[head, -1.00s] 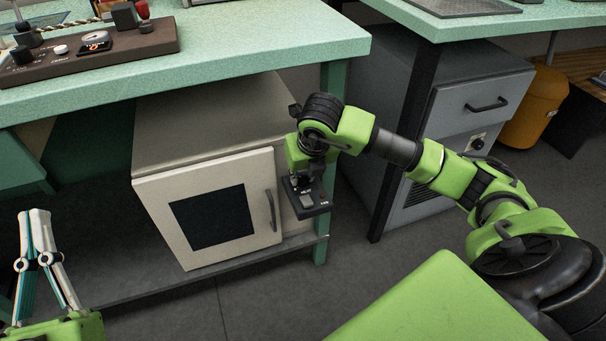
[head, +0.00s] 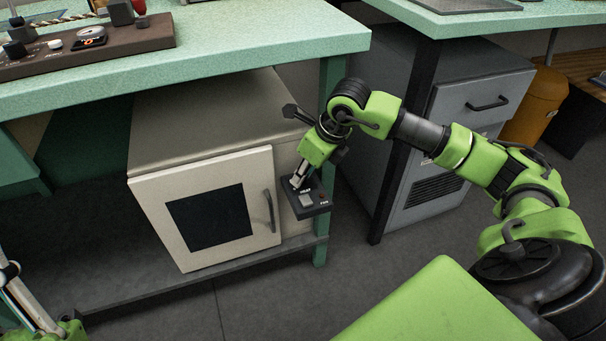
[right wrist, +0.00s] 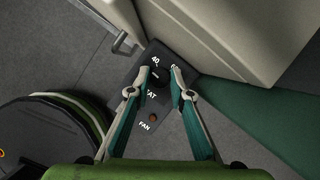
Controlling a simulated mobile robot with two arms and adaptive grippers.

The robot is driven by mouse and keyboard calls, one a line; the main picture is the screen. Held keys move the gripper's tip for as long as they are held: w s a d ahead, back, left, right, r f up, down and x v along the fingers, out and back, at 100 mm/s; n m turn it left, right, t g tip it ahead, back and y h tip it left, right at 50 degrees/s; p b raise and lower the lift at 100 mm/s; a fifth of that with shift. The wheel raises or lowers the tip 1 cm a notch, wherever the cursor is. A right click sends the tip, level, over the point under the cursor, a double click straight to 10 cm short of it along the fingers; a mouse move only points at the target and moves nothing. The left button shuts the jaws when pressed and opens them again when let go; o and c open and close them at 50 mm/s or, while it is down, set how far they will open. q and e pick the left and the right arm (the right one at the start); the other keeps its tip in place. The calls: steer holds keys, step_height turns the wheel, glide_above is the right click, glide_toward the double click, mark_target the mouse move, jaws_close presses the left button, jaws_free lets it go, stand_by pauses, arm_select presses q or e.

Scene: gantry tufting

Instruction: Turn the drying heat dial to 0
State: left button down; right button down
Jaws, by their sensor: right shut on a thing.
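The drying heat dial (right wrist: 159,80) is a dark knob on a small dark control panel (head: 312,207), which sits at the right side of a cream oven-like cabinet (head: 150,205). A white "40" shows at its upper left in the right wrist view; the label at its upper right is partly covered by a fingertip. A short white mark shows near the knob's top. My right gripper (right wrist: 164,73) is shut on the dial, one finger on each side. It also shows at the panel in the head view (head: 297,183). My left gripper (head: 22,295) is cut off at the lower left.
The panel also bears a reddish button by the word FAN (right wrist: 153,117). The cabinet's door handle (head: 268,211) is left of the panel. A green table leg (head: 331,110) stands close behind my right wrist. A grey drawer cabinet (head: 470,105) is to the right.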

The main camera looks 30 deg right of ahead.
steer(key=shift+n+y, duration=0.3)
steer(key=shift+n, duration=0.7)
steer(key=shift+d, duration=0.1)
steer(key=c, duration=1.8)
jaws_free()
steer(key=shift+g, duration=0.3)
steer(key=shift+c, duration=0.2)
steer(key=v, duration=0.7)
steer(key=shift+r, duration=0.25)
